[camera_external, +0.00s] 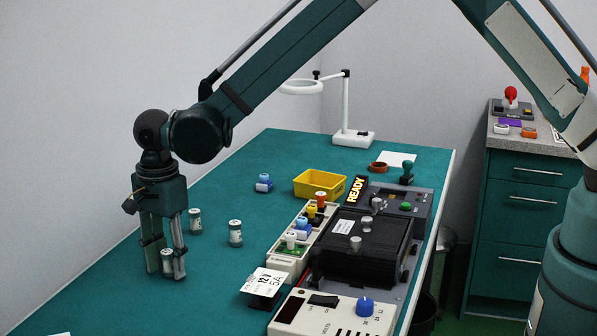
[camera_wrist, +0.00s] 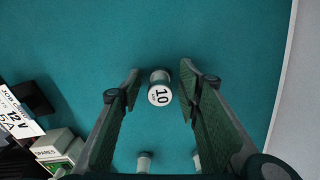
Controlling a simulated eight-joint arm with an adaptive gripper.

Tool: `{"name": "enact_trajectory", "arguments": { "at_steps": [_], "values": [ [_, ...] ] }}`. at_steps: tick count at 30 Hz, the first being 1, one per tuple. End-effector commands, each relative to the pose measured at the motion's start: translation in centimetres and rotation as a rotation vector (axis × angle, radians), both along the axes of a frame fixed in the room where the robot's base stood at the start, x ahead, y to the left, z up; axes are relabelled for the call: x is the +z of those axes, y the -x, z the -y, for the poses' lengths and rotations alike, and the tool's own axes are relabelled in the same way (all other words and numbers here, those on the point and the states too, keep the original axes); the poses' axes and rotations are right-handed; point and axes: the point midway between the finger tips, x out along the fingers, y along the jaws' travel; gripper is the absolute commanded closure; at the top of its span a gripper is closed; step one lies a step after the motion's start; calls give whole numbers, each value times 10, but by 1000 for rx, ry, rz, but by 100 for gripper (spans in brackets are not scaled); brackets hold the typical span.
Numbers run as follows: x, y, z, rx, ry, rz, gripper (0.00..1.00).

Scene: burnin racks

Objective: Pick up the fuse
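Several small fuses with white labels and metal caps stand upright on the teal table. One fuse (camera_external: 167,261) is between the fingers of my gripper (camera_external: 167,272), near the fingertips. In the wrist view this fuse (camera_wrist: 160,88) has a white end marked "10". My gripper (camera_wrist: 160,80) is open around it, with a thin gap on each side. A second fuse (camera_external: 195,221) and a third fuse (camera_external: 235,233) stand behind and to the right. Their ends show low in the wrist view, partly hidden by my gripper.
A job card (camera_external: 264,283) marked 12 V, 5A lies right of the fuses. A black rack (camera_external: 365,250), a control panel with a blue knob (camera_external: 364,307), a spares box (camera_external: 290,262) and a yellow bin (camera_external: 320,184) stand further right. The table's left side is mostly clear.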

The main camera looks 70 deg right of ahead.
Motion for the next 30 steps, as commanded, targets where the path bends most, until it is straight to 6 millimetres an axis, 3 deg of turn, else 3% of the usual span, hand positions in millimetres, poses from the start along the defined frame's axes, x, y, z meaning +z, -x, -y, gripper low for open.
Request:
{"name": "enact_trajectory", "arguments": {
  "at_steps": [1,6,20,30],
  "values": [
    [0,0,0,0,0,0,73],
    [0,0,0,0,0,0,95],
    [6,0,0,0,0,0,95],
    [44,0,0,0,0,0,95]
  ]
}}
